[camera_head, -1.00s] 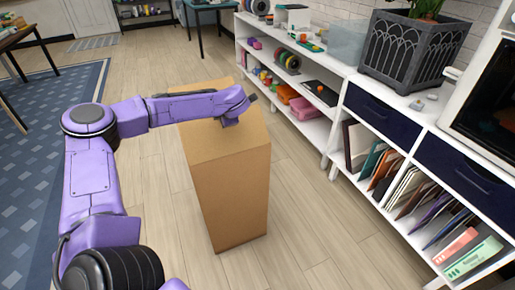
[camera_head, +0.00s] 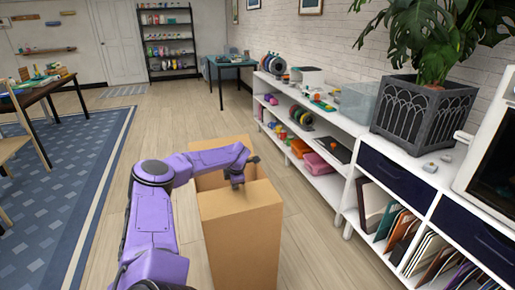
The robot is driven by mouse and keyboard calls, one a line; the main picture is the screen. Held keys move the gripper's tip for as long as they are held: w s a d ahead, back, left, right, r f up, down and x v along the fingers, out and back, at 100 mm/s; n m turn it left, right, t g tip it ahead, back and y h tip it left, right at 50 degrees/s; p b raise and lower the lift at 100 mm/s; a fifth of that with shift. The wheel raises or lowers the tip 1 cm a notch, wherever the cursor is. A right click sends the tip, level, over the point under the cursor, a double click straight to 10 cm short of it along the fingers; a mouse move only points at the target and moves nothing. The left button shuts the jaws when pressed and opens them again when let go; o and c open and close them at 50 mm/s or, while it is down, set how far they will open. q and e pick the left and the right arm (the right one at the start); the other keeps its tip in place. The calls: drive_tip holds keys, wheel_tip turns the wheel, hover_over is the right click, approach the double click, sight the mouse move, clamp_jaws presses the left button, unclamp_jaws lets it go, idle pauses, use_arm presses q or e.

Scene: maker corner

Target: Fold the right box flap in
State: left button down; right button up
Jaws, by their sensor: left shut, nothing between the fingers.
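A tall brown cardboard box (camera_head: 243,250) stands on the wood floor, low in the middle of the head view. A flat cardboard panel (camera_head: 255,200) covers the near part of its top. Farther back, more cardboard (camera_head: 210,181) shows behind my left arm, partly hidden by it. I cannot tell clearly which flap is which. My left gripper (camera_head: 238,182) points down at the top of the box, by the far edge of the near panel. It is shut and empty. I cannot tell whether it touches the cardboard. My right gripper is not in view.
A white shelf unit (camera_head: 345,150) with spools, bins and folders runs along the right wall, with a potted plant (camera_head: 425,105) on top. A blue rug (camera_head: 60,205) and a dark table (camera_head: 40,90) lie left. Floor around the box is clear.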

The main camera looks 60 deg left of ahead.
use_arm(q)
drive_tip(key=shift+f, duration=0.3)
idle(0.4)
drive_tip(key=shift+a+r+p, duration=0.1)
drive_tip(key=shift+r+p, duration=0.5)
drive_tip(key=shift+r, duration=0.35)
wheel_tip(320, 180, up, 5)
drive_tip(key=p, duration=0.3)
drive_tip(key=shift+w+p, duration=0.1)
drive_tip(key=shift+p, duration=0.3)
wheel_tip(320, 180, up, 8)
drive_tip(key=shift+r+p, duration=0.2)
drive_tip(key=shift+p, duration=0.1)
